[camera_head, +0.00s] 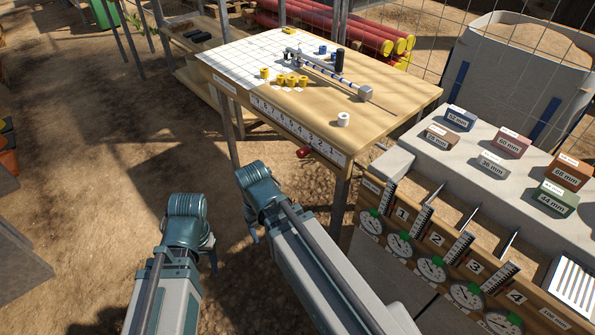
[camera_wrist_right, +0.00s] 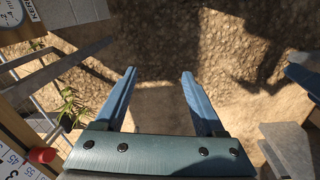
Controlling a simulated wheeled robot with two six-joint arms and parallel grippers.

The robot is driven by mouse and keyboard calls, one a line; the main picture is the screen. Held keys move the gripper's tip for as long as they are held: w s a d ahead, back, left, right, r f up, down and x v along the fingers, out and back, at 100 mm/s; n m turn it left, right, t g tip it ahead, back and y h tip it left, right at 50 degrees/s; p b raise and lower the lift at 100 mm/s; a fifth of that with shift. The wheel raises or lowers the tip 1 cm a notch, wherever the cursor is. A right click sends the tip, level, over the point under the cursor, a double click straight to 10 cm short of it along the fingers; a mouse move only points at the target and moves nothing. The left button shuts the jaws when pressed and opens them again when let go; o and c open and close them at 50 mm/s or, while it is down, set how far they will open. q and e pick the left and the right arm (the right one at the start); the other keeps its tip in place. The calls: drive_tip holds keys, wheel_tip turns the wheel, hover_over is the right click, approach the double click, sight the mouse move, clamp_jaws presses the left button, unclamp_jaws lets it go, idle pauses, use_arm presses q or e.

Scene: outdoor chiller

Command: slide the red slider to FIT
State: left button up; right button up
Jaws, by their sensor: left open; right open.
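The red slider (camera_head: 304,152) is a small red knob at the lower edge of the numbered scale board (camera_head: 275,113) on the wooden table's front, right of the board's middle. In the right wrist view the red slider (camera_wrist_right: 42,156) shows at lower left, beside the white scale. I cannot read a FIT mark. My left gripper (camera_head: 208,250) is at lower left, well away from the table, open and empty. My right gripper (camera_head: 252,228) is left of and nearer than the slider, not touching it; its open fingers (camera_wrist_right: 157,73) have only ground between them.
The wooden table (camera_head: 405,88) carries a white grid sheet (camera_head: 237,66), yellow pieces (camera_head: 290,79), a white cylinder (camera_head: 343,119) and a rod tool. At right stand a wooden dial panel (camera_head: 455,262) and a ledge with labelled blocks (camera_head: 556,197). Open ground lies left of the table.

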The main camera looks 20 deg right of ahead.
drive_tip(key=w+d+f+m+h+b, duration=0.1)
drive_tip(key=w+d+f+m+b, duration=0.2)
drive_tip(key=f+b, duration=0.9)
drive_tip(key=w+d+f+m+t+h+b, duration=0.1)
drive_tip(key=w+d+f+m+h+b, duration=0.2)
drive_tip(key=w+d+f+h+b, duration=0.35)
drive_tip(key=w+r+m+t+h, duration=0.2)
drive_tip(key=w+r+m+h, duration=0.1)
drive_tip(key=r, duration=0.6)
drive_tip(key=w+a+r+m+t+h, duration=0.1)
drive_tip(key=w+r+m+t+h, duration=0.1)
drive_tip(key=w+r+m+h, duration=0.2)
drive_tip(key=w+r+h, duration=0.1)
drive_tip(key=w+r, duration=0.2)
drive_tip(key=r, duration=0.2)
drive_tip(key=shift+w+a+r+t+h+b, duration=0.2)
drive_tip(key=shift+a+r+t+h+b, duration=0.1)
drive_tip(key=shift+r+h+b, duration=0.1)
